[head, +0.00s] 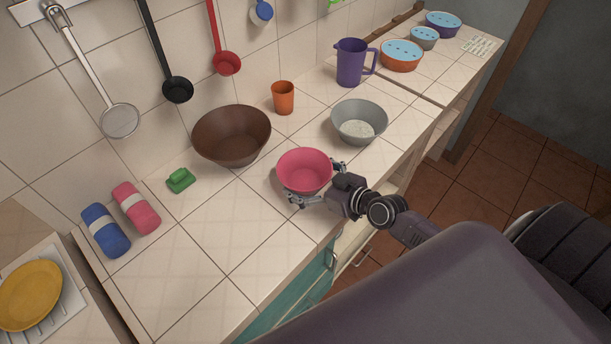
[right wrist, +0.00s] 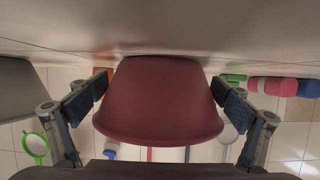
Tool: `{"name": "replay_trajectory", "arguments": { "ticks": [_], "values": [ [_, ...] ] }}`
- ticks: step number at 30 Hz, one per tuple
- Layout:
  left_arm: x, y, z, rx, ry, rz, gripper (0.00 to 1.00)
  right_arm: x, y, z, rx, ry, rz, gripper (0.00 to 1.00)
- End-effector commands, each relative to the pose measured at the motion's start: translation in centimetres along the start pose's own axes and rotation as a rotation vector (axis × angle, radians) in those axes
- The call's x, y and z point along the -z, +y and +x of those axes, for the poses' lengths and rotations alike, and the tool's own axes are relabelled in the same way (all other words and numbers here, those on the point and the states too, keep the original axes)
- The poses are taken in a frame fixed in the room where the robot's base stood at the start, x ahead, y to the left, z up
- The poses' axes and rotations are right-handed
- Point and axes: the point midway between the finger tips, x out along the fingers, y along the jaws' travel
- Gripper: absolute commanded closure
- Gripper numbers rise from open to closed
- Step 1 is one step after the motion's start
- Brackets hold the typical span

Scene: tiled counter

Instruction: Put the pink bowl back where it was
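The pink bowl (head: 304,173) stands upright and looks empty, at the front part of the tiled counter. It also fills the middle of the right wrist view (right wrist: 160,100), where its base appears at the counter surface. My right gripper (head: 318,184) reaches around the bowl from the counter's front edge, one finger on each side. In the right wrist view the finger pads (right wrist: 160,95) lie close against both sides of the bowl; I cannot tell whether they press on it. My left gripper is not in view.
A brown bowl (head: 231,136) stands behind left and a grey bowl (head: 359,122) with pale contents behind right. An orange cup (head: 283,98), purple jug (head: 351,63) and green sponge-like block (head: 181,180) are nearby. The counter left of the pink bowl is clear.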

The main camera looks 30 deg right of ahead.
Motion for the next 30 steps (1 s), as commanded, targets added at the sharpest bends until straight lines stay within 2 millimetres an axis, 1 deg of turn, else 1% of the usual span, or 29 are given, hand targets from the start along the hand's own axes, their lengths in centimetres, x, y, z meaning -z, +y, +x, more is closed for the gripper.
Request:
{"name": "replay_trajectory", "arguments": {
  "ticks": [10,12,14,17,24,30],
  "values": [
    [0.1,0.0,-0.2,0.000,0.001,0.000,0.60,0.2,0.0,-0.1,0.000,0.001,0.000,0.00],
    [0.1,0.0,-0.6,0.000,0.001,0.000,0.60,0.6,0.0,-0.2,0.000,0.001,0.001,0.00],
    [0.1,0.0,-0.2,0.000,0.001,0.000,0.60,0.2,0.0,-0.8,0.001,-0.001,0.000,0.00],
    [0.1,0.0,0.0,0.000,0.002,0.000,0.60,0.1,0.0,-2.3,0.000,-0.002,-0.002,0.00],
    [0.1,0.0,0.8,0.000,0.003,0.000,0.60,0.0,-0.1,-6.7,0.003,-0.004,-0.002,0.00],
    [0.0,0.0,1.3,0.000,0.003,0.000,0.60,0.0,-0.1,-9.8,0.002,-0.003,-0.001,0.00]
  ]
}}
